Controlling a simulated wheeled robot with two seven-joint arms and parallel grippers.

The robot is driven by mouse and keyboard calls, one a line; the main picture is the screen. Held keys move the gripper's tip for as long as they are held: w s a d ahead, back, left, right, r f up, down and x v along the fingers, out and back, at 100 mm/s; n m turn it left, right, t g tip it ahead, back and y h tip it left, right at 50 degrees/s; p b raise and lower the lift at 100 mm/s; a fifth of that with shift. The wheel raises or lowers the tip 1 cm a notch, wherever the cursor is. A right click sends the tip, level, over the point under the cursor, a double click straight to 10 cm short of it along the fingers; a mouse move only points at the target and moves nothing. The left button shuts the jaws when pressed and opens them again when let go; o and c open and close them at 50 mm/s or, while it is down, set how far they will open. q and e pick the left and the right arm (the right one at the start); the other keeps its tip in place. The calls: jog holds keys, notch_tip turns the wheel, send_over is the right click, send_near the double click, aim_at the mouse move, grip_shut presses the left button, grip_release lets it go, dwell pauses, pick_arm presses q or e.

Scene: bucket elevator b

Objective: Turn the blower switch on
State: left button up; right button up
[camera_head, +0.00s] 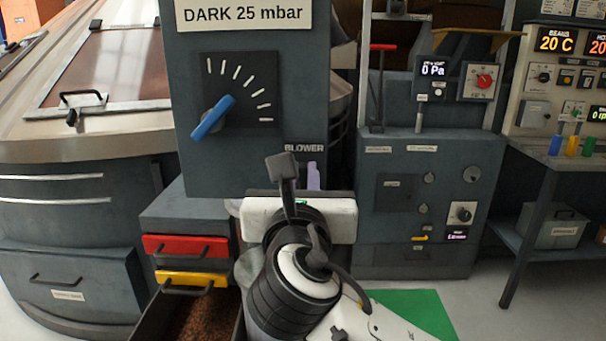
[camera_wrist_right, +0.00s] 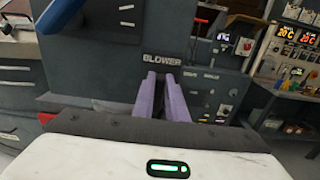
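The BLOWER label (camera_head: 304,148) is at the lower right of a dark grey panel box, and it also shows in the wrist view (camera_wrist_right: 161,59). The blower switch itself cannot be made out; my right gripper and wrist cover the area under the label. My right gripper (camera_wrist_right: 160,76) points at the panel just below the label, its two purple fingers a small gap apart. I see nothing clearly held between them. In the head view a purple finger (camera_head: 314,176) shows beside the panel's lower right corner. My left gripper is not in view.
A blue pointer knob (camera_head: 212,118) with a dial scale is on the same panel, under a DARK 25 mbar sign (camera_head: 243,14). Red (camera_head: 186,246) and yellow-fronted (camera_head: 191,279) drawers are below left. A control cabinet (camera_head: 420,210) stands to the right.

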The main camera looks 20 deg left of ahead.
grip_shut()
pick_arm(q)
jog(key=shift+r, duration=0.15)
pick_arm(e)
jog(key=shift+d+m+p, duration=0.25)
jog(key=shift+m+p, duration=0.2)
jog(key=shift+m, duration=0.65)
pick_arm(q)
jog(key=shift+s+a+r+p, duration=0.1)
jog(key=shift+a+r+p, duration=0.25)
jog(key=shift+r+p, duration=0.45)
pick_arm(e)
jog(key=shift+w+d+f+m, duration=0.1)
jog(key=shift+d+f+m, duration=0.3)
jog(key=shift+m, duration=2.25)
jog(key=shift+w+d+f+m, duration=0.15)
jog(key=shift+f+m, duration=0.3)
jog(key=shift+m, duration=2.15)
jog(key=shift+w+d+f+m, duration=0.1)
jog(key=shift+d+f+m, duration=0.3)
jog(key=shift+m, duration=2.25)
jog(key=shift+a, duration=0.1)
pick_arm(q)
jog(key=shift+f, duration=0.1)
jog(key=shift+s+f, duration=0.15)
pick_arm(e)
jog(key=o, duration=0.7)
grip_release()
